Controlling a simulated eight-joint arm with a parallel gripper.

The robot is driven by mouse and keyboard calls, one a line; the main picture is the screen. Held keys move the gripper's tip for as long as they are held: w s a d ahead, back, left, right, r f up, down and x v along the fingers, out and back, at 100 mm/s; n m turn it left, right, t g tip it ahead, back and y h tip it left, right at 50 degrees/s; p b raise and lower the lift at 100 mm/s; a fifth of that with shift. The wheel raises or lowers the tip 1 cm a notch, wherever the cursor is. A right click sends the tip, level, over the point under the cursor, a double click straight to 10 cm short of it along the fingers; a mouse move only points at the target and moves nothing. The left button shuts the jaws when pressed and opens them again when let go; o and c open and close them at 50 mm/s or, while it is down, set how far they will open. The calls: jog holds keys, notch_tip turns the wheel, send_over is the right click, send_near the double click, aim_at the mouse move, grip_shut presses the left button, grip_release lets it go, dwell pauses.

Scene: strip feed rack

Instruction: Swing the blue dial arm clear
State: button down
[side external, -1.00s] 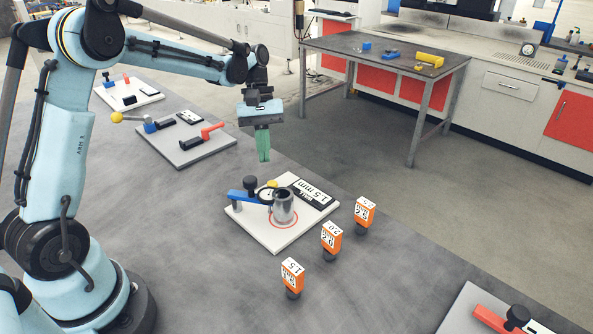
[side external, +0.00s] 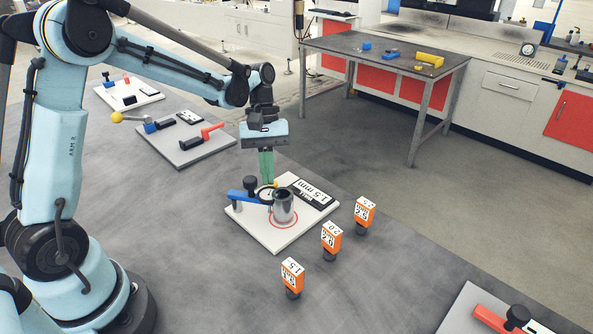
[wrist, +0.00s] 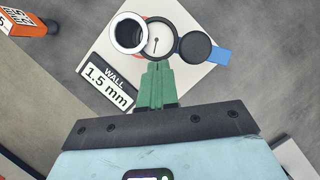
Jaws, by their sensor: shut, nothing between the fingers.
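The blue dial arm (side external: 244,196) lies across the white plate (side external: 277,243), with a black knob (side external: 250,183) on top. Its round dial gauge (side external: 266,194) sits beside an upright metal tube (side external: 284,208). In the wrist view the dial (wrist: 159,40) is between the open tube end (wrist: 129,33) and the black knob (wrist: 195,47), and a blue end (wrist: 221,55) shows past the knob. My gripper (side external: 267,181) points down with its green fingers shut and empty, just behind the dial. In the wrist view its fingertips (wrist: 158,66) are close to the dial's edge; contact cannot be told.
A "WALL 1.5 mm" label (side external: 313,191) lies on the plate. Several orange-topped gauges, such as the 1.5 one (side external: 292,274), stand at the plate's right. Another fixture board (side external: 187,145) lies behind on the grey bench.

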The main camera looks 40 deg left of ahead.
jog(key=m, duration=0.1)
jog(key=d+m, duration=0.1)
jog(key=shift+s+m+g+y, duration=0.25)
jog(key=shift+m+g+y, duration=0.05)
jog(key=shift+g+y, duration=0.1)
jog(key=m, duration=0.1)
jog(key=m+y, duration=0.1)
jog(key=m, duration=0.1)
jog(key=s+d+m, duration=0.1)
jog(key=shift+m+g, duration=0.3)
jog(key=shift+g, duration=0.1)
